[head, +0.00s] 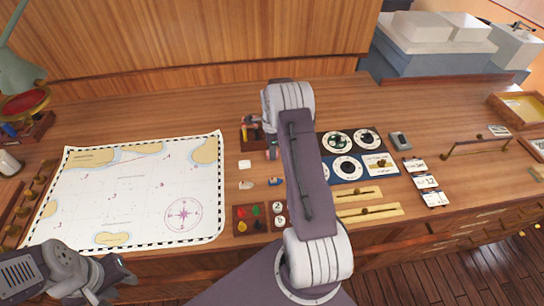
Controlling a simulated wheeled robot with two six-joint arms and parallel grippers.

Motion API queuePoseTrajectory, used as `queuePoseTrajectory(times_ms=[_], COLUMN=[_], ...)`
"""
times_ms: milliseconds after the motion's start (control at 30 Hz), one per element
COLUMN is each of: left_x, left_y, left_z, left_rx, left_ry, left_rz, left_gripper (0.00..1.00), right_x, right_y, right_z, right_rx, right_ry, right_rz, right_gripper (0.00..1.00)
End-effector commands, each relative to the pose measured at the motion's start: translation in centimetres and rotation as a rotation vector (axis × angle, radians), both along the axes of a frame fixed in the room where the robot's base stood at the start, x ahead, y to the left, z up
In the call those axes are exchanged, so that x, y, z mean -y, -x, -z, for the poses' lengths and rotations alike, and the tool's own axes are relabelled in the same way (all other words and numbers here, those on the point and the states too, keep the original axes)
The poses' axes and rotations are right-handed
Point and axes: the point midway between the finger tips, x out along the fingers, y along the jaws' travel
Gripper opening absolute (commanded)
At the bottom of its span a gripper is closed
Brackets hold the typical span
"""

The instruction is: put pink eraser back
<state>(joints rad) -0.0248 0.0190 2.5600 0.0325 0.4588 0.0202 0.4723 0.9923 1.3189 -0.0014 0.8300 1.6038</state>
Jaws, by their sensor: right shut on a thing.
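My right gripper (251,120) is at the upper middle of the desk, at a small wooden holder (250,143) with a yellow item in it. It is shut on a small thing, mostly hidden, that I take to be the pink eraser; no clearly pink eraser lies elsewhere. I cannot tell whether it touches the holder. A white block (245,164), a pale piece (246,185) and a blue-and-white piece (276,182) lie in front of the holder. My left gripper (122,274) is low at the left, by the chart's front edge; its jaw opening is unclear.
A nautical chart (135,190) covers the left desk. A tray of coloured pegs (249,219) lies near the front edge. A dial panel (346,168), brass sliders (370,211) and number cards (427,182) are to the right. A green lamp (18,75) stands far left.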

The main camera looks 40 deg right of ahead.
Motion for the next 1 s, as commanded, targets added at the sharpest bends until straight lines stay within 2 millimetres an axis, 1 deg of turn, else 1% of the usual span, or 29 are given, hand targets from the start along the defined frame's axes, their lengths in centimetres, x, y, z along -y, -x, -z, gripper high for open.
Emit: queuePoseTrajectory(times_ms=[100, 200, 333, 567, 700, 733, 767, 800, 1000], left_x=[0.0, 0.0, 0.0, 0.0, 0.0, 0.0, 0.0, 0.0, 0.0], left_y=[0.0, 0.0, 0.0, 0.0, 0.0, 0.0, 0.0, 0.0, 0.0], left_z=[-0.4, -1.4, -1.8, -1.6, -1.1, -1.2, -1.3, -1.3, -1.3], left_rx=[0.000, 0.000, 0.000, 0.000, 0.000, 0.000, 0.000, 0.000, 0.000], left_ry=[0.000, 0.000, 0.000, 0.000, 0.000, 0.000, 0.000, 0.000, 0.000], left_rz=[0.000, 0.000, 0.000, 0.000, 0.000, 0.000, 0.000, 0.000, 0.000], left_gripper=[0.36, 0.36, 0.36, 0.36, 0.36, 0.36, 0.36, 0.36, 0.36], right_x=[0.0, -0.1, 0.0, 0.0, 0.0, 0.0, 0.0, 0.0, 0.0], right_y=[0.1, 0.1, 0.1, 0.0, 0.0, 0.0, 0.0, 0.0, 0.0], right_z=[0.5, 2.2, 3.8, 4.1, 4.6, 4.4, 4.4, 4.4, 4.4], right_rx=[-0.004, -0.005, -0.002, 0.000, -0.001, 0.000, 0.000, -0.001, 0.000], right_ry=[-0.002, -0.003, -0.001, 0.000, 0.000, 0.000, 0.000, 0.000, 0.000], right_rz=[0.000, 0.000, 0.000, -0.001, -0.001, -0.001, -0.001, -0.001, -0.001], right_gripper=[0.00, 0.00, 0.00, 0.00, 0.00, 0.31, 0.39, 0.45, 0.45])
